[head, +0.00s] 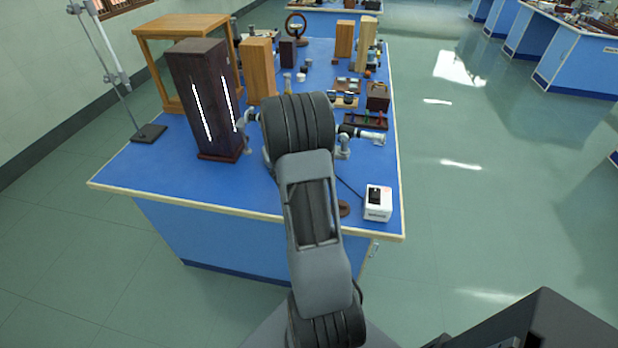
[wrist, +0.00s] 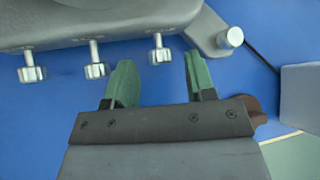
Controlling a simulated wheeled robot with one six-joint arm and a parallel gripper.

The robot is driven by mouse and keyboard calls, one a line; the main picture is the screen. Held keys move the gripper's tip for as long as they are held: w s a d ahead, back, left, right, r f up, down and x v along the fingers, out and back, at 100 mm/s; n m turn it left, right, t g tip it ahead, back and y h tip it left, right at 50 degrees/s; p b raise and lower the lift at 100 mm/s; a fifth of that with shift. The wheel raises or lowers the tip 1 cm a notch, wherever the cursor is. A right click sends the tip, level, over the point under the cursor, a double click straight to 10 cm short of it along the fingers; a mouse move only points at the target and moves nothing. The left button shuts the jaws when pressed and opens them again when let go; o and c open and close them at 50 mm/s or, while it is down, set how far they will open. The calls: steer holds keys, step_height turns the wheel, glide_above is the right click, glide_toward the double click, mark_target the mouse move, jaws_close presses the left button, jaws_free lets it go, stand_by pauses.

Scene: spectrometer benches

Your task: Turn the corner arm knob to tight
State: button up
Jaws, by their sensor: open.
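In the wrist view, the corner arm knob (wrist: 231,38) is a pale metal knob on a short grey arm at the corner of the grey instrument (wrist: 120,22). My gripper (wrist: 158,72) is open and empty. Its two green fingers point toward the instrument, left of and below the corner arm knob, apart from it. A smaller knob (wrist: 160,50) lies just beyond the gap between the fingers. In the head view my arm hides the gripper and most of the instrument. The knob's marking is not readable.
Two more small knobs (wrist: 95,62) (wrist: 32,67) line the instrument's edge at left. A white box (head: 377,203) stands at the bench's near right corner, a brown disc (head: 344,208) beside it. A dark cabinet (head: 203,100) stands left of my arm. The blue bench (head: 150,185) is clear at front left.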

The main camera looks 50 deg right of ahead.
steer(key=shift+x, duration=0.75)
steer(key=shift+c, duration=0.5)
